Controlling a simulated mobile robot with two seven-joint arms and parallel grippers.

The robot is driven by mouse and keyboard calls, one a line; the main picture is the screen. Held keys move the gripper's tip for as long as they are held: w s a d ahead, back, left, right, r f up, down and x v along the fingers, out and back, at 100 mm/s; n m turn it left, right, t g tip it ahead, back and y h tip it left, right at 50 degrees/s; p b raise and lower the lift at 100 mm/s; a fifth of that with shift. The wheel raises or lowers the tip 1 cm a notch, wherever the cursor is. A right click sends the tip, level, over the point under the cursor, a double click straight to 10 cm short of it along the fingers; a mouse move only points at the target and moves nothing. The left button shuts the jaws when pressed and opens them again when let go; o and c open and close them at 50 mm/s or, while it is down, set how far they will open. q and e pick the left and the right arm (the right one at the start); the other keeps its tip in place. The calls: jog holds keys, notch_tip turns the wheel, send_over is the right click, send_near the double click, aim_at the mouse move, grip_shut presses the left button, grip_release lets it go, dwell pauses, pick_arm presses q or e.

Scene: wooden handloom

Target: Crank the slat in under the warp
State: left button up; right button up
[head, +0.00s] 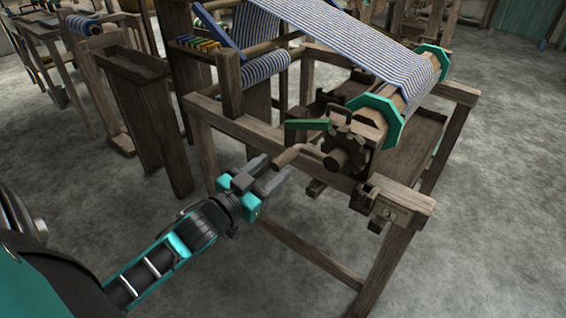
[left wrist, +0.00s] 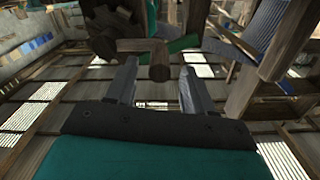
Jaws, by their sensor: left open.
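My left gripper (head: 274,168) is open and empty, its fingers pointing toward the wooden crank handle (head: 292,155), just short of it in the head view. In the left wrist view the open fingers (left wrist: 159,82) have a round wooden end (left wrist: 159,68) beyond and between their tips, apparently apart from them. The toothed wheel (head: 346,140) sits by the crank on the near rail, with a green lever (head: 307,124) above. The blue-and-white striped warp (head: 350,40) runs down onto the beam between teal octagonal flanges (head: 374,107). I cannot pick out the slat clearly. My right gripper is out of view.
The loom's wooden frame rail (head: 240,127) and its posts stand close beyond my left gripper. A small block with a latch (head: 364,193) sits on the near rail's right part. Bare concrete floor (head: 250,280) lies open in front. Other wooden stands (head: 135,95) are at left.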

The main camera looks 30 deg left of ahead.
aim_at(283, 161)
pick_arm(q)
jog(key=shift+w+d+b, duration=0.2)
jog(key=shift+w+b, duration=0.1)
jog(key=shift+w, duration=2.1)
jog(key=shift+c, duration=0.2)
grip_shut()
